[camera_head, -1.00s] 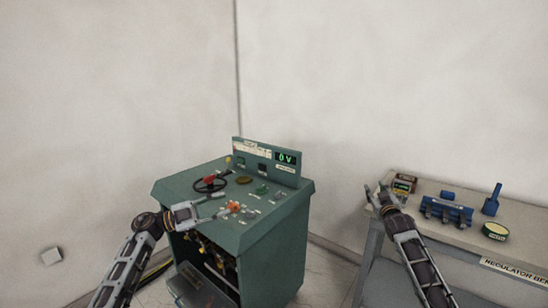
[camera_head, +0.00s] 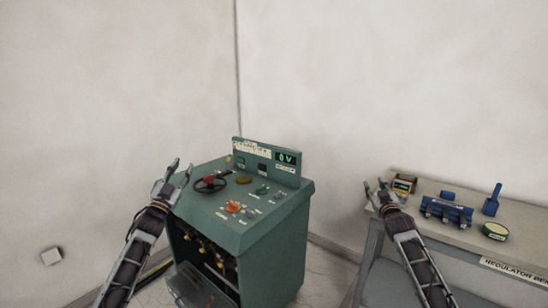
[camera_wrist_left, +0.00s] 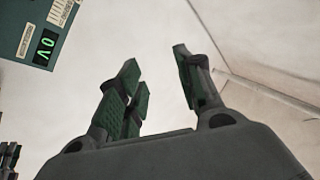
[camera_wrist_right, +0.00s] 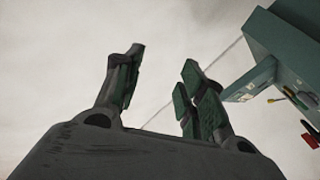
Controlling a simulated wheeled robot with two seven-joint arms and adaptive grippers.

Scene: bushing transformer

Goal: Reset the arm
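My left gripper (camera_head: 178,172) is open and empty, fingers pointing up, just left of the green control cabinet (camera_head: 270,245) in the head view. In the left wrist view its spread fingers (camera_wrist_left: 158,88) have only pale wall between them. My right gripper (camera_head: 378,188) is open and empty at the left end of the workbench (camera_head: 530,228), in front of a small meter box (camera_head: 404,184). In the right wrist view its fingers (camera_wrist_right: 160,85) are apart with nothing between them.
The cabinet top carries a black handwheel (camera_head: 211,183), an orange knob (camera_head: 232,207) and a display (camera_head: 287,158) reading 0 V. The bench holds a blue terminal block (camera_head: 446,212), a blue tool (camera_head: 492,200) and a round tin (camera_head: 495,231). Floor shows between cabinet and bench.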

